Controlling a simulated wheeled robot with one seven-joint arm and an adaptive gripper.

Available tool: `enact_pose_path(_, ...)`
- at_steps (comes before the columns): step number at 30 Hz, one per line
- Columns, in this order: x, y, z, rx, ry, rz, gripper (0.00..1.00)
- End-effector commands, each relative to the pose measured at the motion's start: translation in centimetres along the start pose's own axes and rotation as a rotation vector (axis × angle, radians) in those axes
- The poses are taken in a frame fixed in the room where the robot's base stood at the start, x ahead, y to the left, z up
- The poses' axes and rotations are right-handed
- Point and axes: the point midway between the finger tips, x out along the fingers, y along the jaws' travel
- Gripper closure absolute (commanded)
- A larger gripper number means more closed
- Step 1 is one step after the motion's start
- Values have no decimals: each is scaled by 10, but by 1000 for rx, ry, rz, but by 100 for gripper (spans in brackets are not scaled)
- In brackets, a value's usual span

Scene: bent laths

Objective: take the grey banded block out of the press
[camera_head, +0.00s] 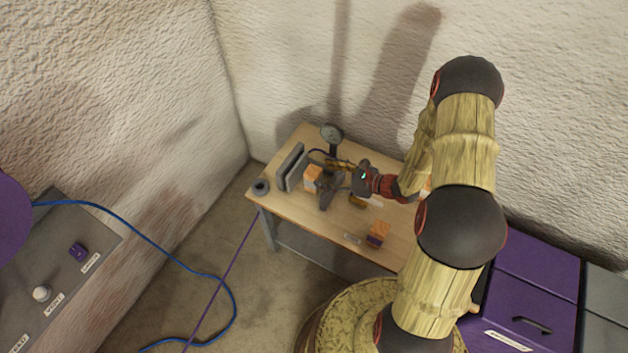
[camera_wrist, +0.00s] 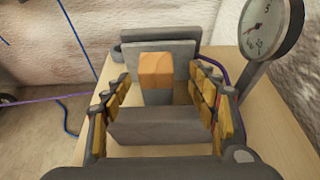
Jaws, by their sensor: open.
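The grey banded block shows in the wrist view as an orange top (camera_wrist: 156,68) with a grey band (camera_wrist: 156,96) below it. It stands upright in the press, between a near grey plate (camera_wrist: 155,127) and a far grey plate (camera_wrist: 185,66). In the head view the block (camera_head: 312,176) is partly hidden by the press (camera_head: 328,191). My gripper (camera_wrist: 160,82) is open, with one yellow-padded finger on each side of the block and gaps between. In the head view my gripper (camera_head: 332,178) is over the press. The block's lower end is hidden.
A dial gauge (camera_wrist: 268,27) on a post stands close to the right finger. A purple-banded orange block (camera_head: 377,235) lies near the table's front edge (camera_head: 330,252). Purple drawers (camera_head: 530,290) stand at right.

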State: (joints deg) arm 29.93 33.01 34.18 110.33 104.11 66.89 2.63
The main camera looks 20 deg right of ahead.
Motion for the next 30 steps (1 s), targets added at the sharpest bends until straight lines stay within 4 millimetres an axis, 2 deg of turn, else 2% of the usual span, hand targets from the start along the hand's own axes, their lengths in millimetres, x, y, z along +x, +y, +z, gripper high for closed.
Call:
enact_pose_path(9,42,6,0,-2,1,3,41)
enact_pose_path(12,51,6,1,-1,1,2,41)
enact_pose_path(21,54,5,3,-1,0,1,42)
enact_pose_path(30,54,5,3,-1,0,1,59)
